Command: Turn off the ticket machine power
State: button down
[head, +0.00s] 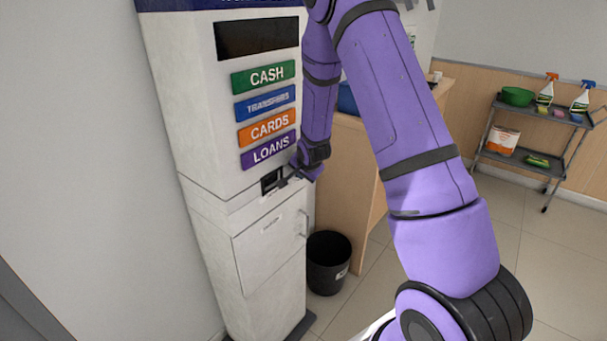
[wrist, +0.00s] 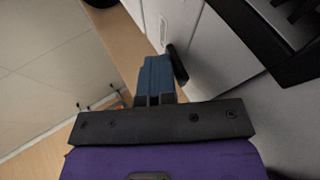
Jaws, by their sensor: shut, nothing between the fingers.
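The ticket machine (head: 205,150) is a tall white cabinet at the left of the head view. It has a dark screen and coloured CASH, TRANSFERS, CARDS and LOANS labels. Below LOANS is a small dark recess (head: 269,181), and under it a closed door panel (head: 270,240) with a handle at its right. My gripper (head: 285,181) is at this recess, its tips shut and partly covering it. In the wrist view my shut fingers (wrist: 156,78) are beside the white machine front (wrist: 225,60), close to a short dark bar (wrist: 177,64). I cannot clearly make out a power switch or its position.
A black bin (head: 328,262) stands on the floor right of the machine. A wooden counter (head: 352,170) is behind my arm. A cart (head: 530,135) with spray bottles is at the back right. Floor between is clear.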

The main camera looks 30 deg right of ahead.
jog(key=shift+r, duration=0.85)
